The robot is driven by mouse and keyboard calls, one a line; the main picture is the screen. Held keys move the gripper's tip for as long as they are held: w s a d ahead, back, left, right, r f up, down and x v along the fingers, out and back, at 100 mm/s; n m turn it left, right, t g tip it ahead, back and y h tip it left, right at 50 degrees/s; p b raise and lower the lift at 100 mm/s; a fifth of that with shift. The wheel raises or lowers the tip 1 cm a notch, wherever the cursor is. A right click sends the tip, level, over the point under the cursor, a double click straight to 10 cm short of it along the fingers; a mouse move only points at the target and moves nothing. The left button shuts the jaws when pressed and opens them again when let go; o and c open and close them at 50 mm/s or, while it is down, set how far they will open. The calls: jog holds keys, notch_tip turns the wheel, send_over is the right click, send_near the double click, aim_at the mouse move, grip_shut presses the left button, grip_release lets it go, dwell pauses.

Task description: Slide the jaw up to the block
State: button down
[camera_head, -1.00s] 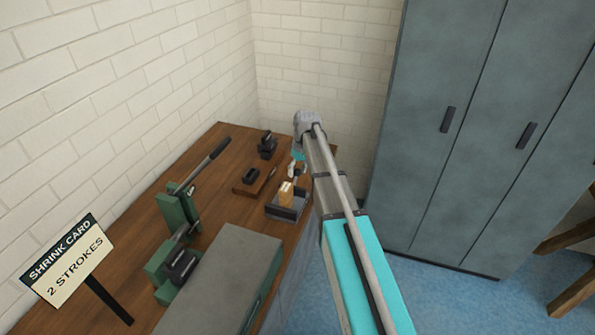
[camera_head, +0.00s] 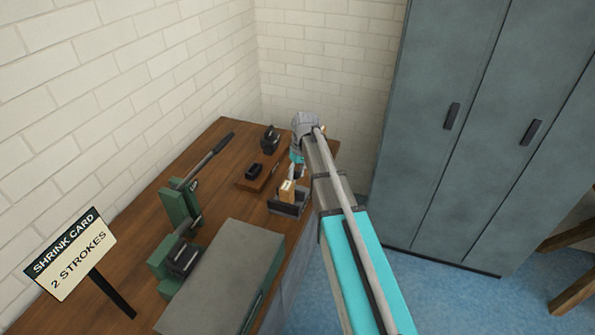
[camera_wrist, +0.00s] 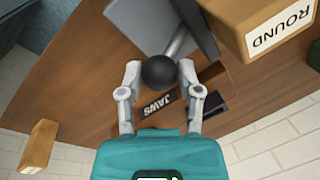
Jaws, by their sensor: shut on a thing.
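My gripper (camera_wrist: 158,72) is shut on a black ball knob (camera_wrist: 158,73) in the wrist view, one finger on each side. A grey rod (camera_wrist: 176,42) runs from the knob to a dark grey metal piece (camera_wrist: 192,18). A wooden block (camera_wrist: 272,32) labelled ROUND stands just right of that piece. In the head view my gripper (camera_head: 297,168) is small and partly hidden by my arm, just behind the light wooden block (camera_head: 287,190) in a grey holder (camera_head: 290,207). The gap between jaw and block cannot be judged.
A dark JAWS label (camera_wrist: 160,106) lies on the wooden bench (camera_head: 215,150). A green lever press (camera_head: 178,207), a grey-topped box (camera_head: 225,275) and a card sign (camera_head: 70,255) stand nearer. A grey cabinet (camera_head: 470,130) is at right.

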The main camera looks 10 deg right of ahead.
jog(key=shift+c, duration=1.4)
grip_release()
jog(key=shift+w, duration=0.1)
jog(key=shift+w+d, duration=0.45)
jog(key=shift+w, duration=0.2)
jog(key=w+d+r+p, duration=0.1)
jog(key=d+r+p, duration=0.1)
jog(key=r+p, duration=0.5)
jog(key=w+d+r+p, duration=0.2)
jog(key=r+p, duration=0.5)
jog(key=s+a+f+m+b, duration=0.1)
jog(key=s+f+b, duration=0.1)
jog(key=s, duration=0.6)
jog(key=s+a+f+m+h+b, duration=0.1)
jog(key=s+a+f+m+b, duration=0.1)
jog(key=s, duration=0.7)
jog(key=s+a+f+m+h+b, duration=0.1)
jog(key=s+a+f+b, duration=0.1)
jog(key=s, duration=0.7)
jog(key=shift+f+m+t+b, duration=0.3)
jog(key=shift+f+t, duration=0.1)
jog(key=shift+f, duration=0.1)
